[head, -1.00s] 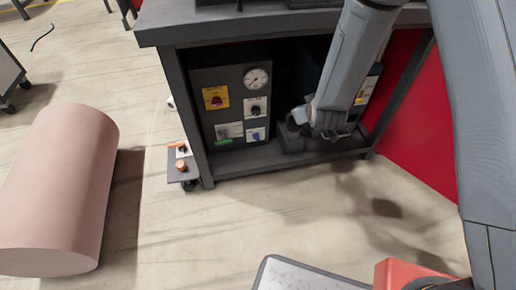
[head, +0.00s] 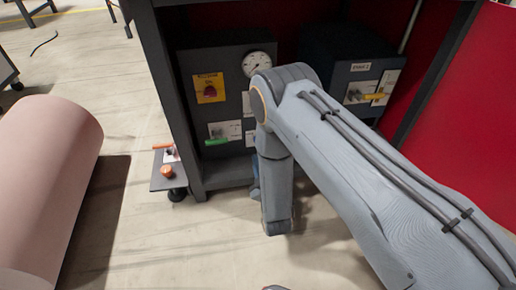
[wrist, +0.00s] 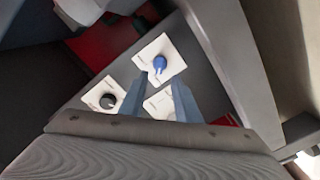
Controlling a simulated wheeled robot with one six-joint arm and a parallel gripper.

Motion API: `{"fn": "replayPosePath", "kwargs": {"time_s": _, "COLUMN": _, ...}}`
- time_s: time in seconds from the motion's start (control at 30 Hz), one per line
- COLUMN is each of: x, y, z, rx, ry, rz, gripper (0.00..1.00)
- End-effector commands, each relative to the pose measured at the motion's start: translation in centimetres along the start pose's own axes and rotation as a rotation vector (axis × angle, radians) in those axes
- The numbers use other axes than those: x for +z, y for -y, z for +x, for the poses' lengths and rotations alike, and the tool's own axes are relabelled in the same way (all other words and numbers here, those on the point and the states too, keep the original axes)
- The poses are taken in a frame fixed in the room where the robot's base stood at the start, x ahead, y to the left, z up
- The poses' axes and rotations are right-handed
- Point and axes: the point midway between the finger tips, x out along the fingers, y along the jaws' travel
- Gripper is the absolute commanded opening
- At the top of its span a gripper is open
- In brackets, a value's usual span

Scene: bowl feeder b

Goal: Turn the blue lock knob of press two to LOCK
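The blue lock knob (wrist: 159,64) sits on a white plate on a dark grey panel in the wrist view. My gripper (wrist: 158,84) has its two blue-grey fingers apart, one on each side below the knob in the picture, with nothing seen between them. The fingertips point toward the knob; I cannot tell whether they touch it. The plate's lettering is too small to read. In the head view my arm covers the knob and most of my gripper.
Beside it is a black knob (wrist: 107,101) on another white plate. The head view shows a gauge (head: 256,64), a red knob on a yellow plate (head: 210,88), a green handle (head: 215,142), and a second panel with a yellow handle (head: 374,97).

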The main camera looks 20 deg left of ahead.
Motion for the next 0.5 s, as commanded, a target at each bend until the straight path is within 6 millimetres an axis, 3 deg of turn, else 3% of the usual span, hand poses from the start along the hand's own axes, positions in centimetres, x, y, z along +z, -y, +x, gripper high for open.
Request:
{"fn": "replayPosePath", "kwargs": {"time_s": 0.3, "x": 0.2, "y": -0.1, "z": 4.9, "rx": 0.003, "ry": 0.0, "rz": 0.001, "gripper": 0.3}}
{"fn": "replayPosePath", "kwargs": {"time_s": 0.5, "x": 0.1, "y": -0.1, "z": 6.7, "rx": 0.001, "ry": 0.002, "rz": 0.001, "gripper": 0.3}}
